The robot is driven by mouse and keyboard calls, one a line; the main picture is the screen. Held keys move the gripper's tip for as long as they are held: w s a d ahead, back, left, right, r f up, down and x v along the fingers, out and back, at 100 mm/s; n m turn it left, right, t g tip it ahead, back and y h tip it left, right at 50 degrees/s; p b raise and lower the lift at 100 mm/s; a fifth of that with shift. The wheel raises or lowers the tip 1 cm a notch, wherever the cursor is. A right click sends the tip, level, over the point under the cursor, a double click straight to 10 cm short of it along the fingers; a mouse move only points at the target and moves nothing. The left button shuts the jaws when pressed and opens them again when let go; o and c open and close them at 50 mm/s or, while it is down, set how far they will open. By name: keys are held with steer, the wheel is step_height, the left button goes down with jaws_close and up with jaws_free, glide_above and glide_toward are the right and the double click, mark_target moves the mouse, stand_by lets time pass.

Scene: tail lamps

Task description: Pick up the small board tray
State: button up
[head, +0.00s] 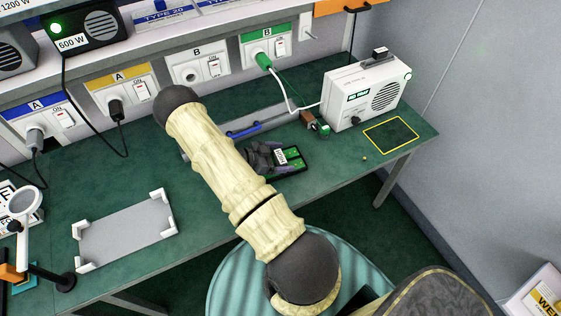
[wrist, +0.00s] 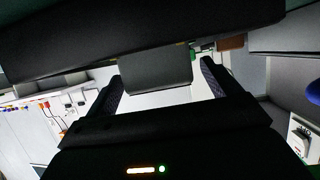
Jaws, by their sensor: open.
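The small board tray (head: 305,167) is a dark tray holding green boards and a white label. It lies on the green bench in the middle of the head view. My gripper (head: 264,157) is at the tray's left side and hides part of it. In the wrist view my gripper (wrist: 163,77) has its two fingers apart. A dark block (wrist: 155,72) shows between them, below a wide dark body (wrist: 120,32) that seems to be the tray. I cannot tell whether the fingers touch it.
A white speaker box (head: 365,92) and a yellow-outlined bench area (head: 391,134) are to the right. A blue handle (head: 243,131) and a small brown block (head: 307,118) are behind the tray. A grey plate with white corners (head: 126,233) and a magnifier (head: 24,203) are at left.

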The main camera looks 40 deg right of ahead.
mark_target(280, 156)
stand_by(0.4)
steer(key=c, duration=1.2)
steer(key=shift+r, duration=0.15)
step_height(280, 156, up, 10)
steer(key=shift+f+b, duration=0.1)
steer(key=shift+b, duration=0.5)
